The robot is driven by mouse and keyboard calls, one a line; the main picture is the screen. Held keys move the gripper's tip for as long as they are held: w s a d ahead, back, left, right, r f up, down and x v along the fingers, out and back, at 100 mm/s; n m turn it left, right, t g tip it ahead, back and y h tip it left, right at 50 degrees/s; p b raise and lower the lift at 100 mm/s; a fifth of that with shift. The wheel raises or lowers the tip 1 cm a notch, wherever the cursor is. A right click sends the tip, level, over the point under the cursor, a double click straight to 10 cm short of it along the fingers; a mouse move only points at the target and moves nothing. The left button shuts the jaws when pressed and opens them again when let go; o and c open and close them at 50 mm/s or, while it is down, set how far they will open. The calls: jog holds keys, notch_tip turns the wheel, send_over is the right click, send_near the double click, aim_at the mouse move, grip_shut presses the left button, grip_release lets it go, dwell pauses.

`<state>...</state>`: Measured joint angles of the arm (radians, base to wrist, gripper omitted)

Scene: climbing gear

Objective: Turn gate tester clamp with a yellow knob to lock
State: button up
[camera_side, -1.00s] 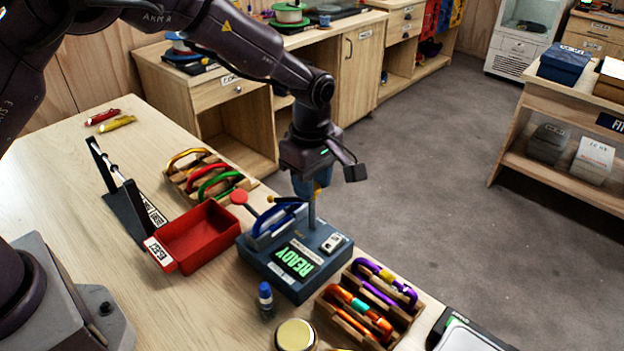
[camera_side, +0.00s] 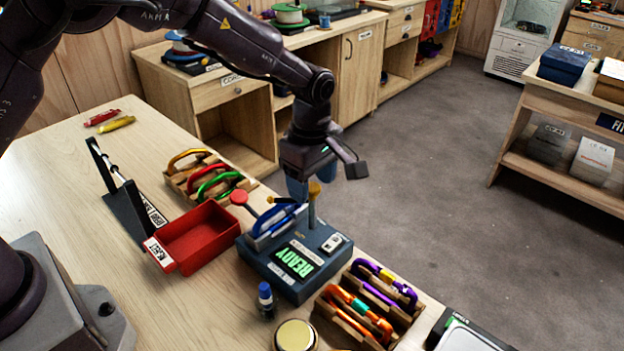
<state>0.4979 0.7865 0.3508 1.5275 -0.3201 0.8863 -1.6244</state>
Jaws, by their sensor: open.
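The gate tester (camera_side: 281,274) is a dark blue-grey box on the bench with a green READY screen (camera_side: 298,262). A blue carabiner (camera_side: 277,220) sits in the holder on its top. A yellow knob (camera_side: 314,188) stands on a thin post at the tester's back, and a small yellow tip shows at the left of the carabiner. A red ball-ended lever (camera_side: 239,198) sticks up at the left. My gripper (camera_side: 298,190) is open, pointing down above the back of the tester, beside the yellow knob. Whether a finger touches the knob cannot be told.
A red reject tray (camera_side: 197,237) lies left of the tester. A wooden rack of carabiners (camera_side: 205,176) stands behind the tray, another rack (camera_side: 371,303) at the right. A blue-capped bottle (camera_side: 265,299) and a round tin (camera_side: 296,335) are in front. The left bench is mostly clear.

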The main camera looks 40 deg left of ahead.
notch_tip(320, 180, up, 13)
jog(key=shift+f, duration=0.2)
dwell(0.4)
jog(key=s+a+r+m+t, duration=0.2)
jog(key=s+a+m, duration=0.2)
jog(key=s+m, duration=0.2)
jog(key=s+a+r+m+t, duration=0.1)
jog(key=s+a+r+m, duration=0.2)
jog(key=s+m, duration=0.3)
jog(key=s+a+r+m+t, duration=0.2)
jog(key=s+a+m, duration=0.3)
jog(key=s, duration=0.9)
jog(key=shift+r+m+t, duration=0.3)
jog(key=shift+r+m, duration=0.3)
